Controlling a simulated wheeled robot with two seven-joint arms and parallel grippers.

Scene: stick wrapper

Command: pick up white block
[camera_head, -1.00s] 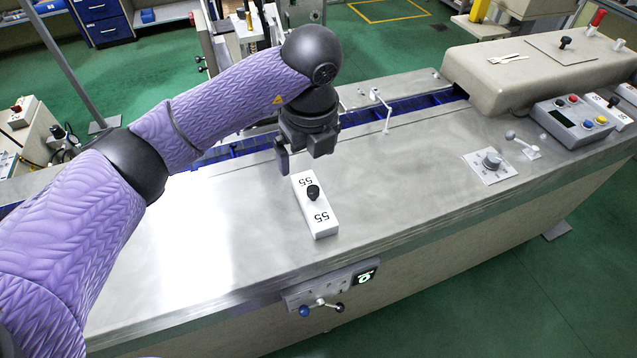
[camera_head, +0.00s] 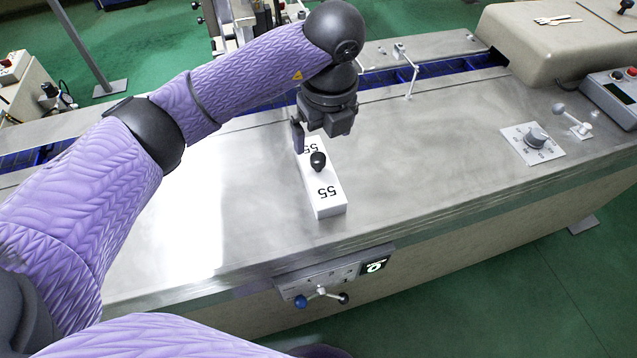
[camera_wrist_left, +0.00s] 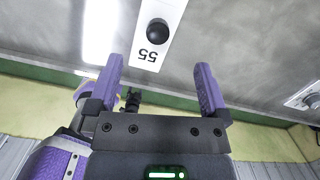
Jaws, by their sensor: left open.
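The white block (camera_head: 326,197) lies on the metal table top. It has a black knob (camera_head: 318,161) and the number 55 printed at both ends. My left gripper (camera_head: 322,137) is above the block's far end and hides part of it. In the left wrist view the gripper (camera_wrist_left: 161,80) is open and empty, with its two fingers spread apart. There the white block (camera_wrist_left: 151,56) shows beyond the fingertips, roughly between their lines. I see no contact with the block. The right gripper is not in view.
The metal table top (camera_head: 440,150) is clear around the block. A blue conveyor channel (camera_head: 430,72) runs behind it, with a thin white bracket (camera_head: 408,70) beside it. A dial plate (camera_head: 533,142) sits to the right. A control panel with levers (camera_head: 330,280) is on the front side.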

